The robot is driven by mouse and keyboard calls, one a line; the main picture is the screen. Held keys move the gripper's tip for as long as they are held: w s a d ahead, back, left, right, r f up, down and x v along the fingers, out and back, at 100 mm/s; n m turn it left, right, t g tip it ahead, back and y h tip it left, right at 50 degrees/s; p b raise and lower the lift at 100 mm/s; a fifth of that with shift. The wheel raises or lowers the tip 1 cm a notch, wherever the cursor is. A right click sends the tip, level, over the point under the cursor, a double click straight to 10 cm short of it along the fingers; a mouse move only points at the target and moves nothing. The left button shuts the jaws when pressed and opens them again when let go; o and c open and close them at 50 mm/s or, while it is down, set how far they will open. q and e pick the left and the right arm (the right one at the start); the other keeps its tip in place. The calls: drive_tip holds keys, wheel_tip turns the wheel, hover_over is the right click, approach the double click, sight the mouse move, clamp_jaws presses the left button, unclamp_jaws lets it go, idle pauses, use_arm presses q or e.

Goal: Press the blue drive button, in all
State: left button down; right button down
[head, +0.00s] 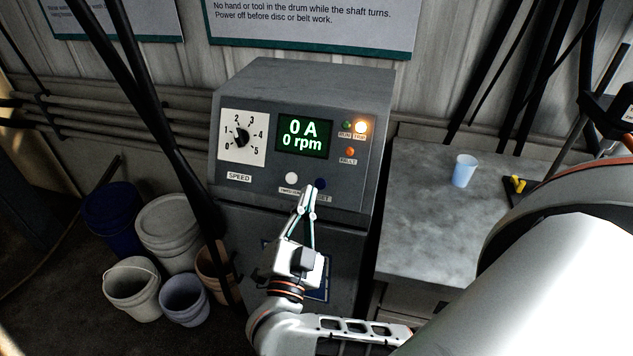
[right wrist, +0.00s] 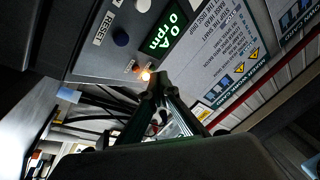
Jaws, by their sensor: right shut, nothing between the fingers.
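The blue button (head: 320,184) sits low on the sloped face of the grey drive cabinet (head: 300,80), right of a white button (head: 291,178). In the right wrist view the blue button (right wrist: 121,39) has a label reading RESET. My right gripper (head: 309,189) is shut and empty, its tips just below and left of the blue button in the head view. In the right wrist view its fingertips (right wrist: 158,80) appear apart from the button. The display (head: 303,136) reads 0 A, 0 rpm. My left gripper is not in view.
A speed dial (head: 241,137) is left of the display. An orange lamp (head: 361,127) glows at upper right. A grey bench (head: 420,210) with a light-blue cup (head: 464,170) stands at right. Several buckets (head: 168,245) stand on the floor at left.

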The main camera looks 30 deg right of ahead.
sight(321, 184)
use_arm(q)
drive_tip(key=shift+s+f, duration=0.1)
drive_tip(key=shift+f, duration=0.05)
